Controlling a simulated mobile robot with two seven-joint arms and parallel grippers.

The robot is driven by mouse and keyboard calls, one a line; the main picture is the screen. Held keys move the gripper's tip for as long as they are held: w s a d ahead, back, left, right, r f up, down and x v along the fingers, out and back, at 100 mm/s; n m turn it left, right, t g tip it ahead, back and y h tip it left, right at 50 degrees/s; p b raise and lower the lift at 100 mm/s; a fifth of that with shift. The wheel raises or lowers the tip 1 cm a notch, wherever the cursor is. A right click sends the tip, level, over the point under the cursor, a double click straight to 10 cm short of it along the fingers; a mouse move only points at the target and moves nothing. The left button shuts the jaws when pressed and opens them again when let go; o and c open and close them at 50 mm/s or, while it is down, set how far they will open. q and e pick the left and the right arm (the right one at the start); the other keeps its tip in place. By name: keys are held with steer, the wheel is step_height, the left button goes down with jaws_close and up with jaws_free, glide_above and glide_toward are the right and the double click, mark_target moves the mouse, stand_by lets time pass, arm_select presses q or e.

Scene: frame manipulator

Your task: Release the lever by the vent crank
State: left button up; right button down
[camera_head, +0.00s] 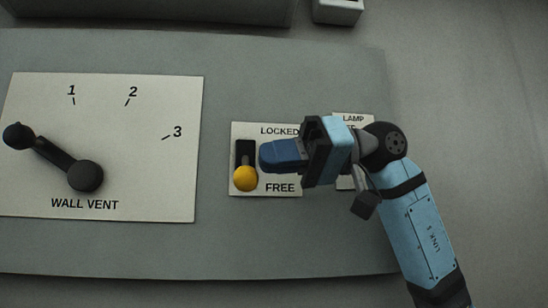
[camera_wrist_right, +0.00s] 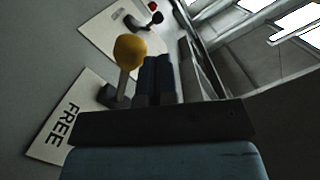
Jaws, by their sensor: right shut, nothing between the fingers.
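The lever's yellow knob (camera_head: 245,179) is at the lower end of its dark slot (camera_head: 245,151), beside the word FREE on the white lever plate (camera_head: 265,188). My right gripper (camera_head: 264,156) has its blue fingers shut and empty, just right of the slot and slightly above the knob. In the right wrist view, the yellow knob (camera_wrist_right: 130,50) stands close to the left of the shut fingers (camera_wrist_right: 155,76); contact cannot be told. The vent crank (camera_head: 54,155) is black, on the WALL VENT plate (camera_head: 150,185), with its handle pointing up-left, away from 1, 2 and 3. My left gripper is not in view.
A LAMP plate (camera_head: 353,119) is partly hidden behind my right wrist. The grey panel (camera_head: 215,250) is bare below the plates and between them. A dark box edge (camera_head: 150,10) and a small pale box (camera_head: 338,10) are above the panel.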

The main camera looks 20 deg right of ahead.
steer(key=b+v, duration=0.1)
steer(key=v, duration=1.2)
steer(key=shift+d+b, duration=0.35)
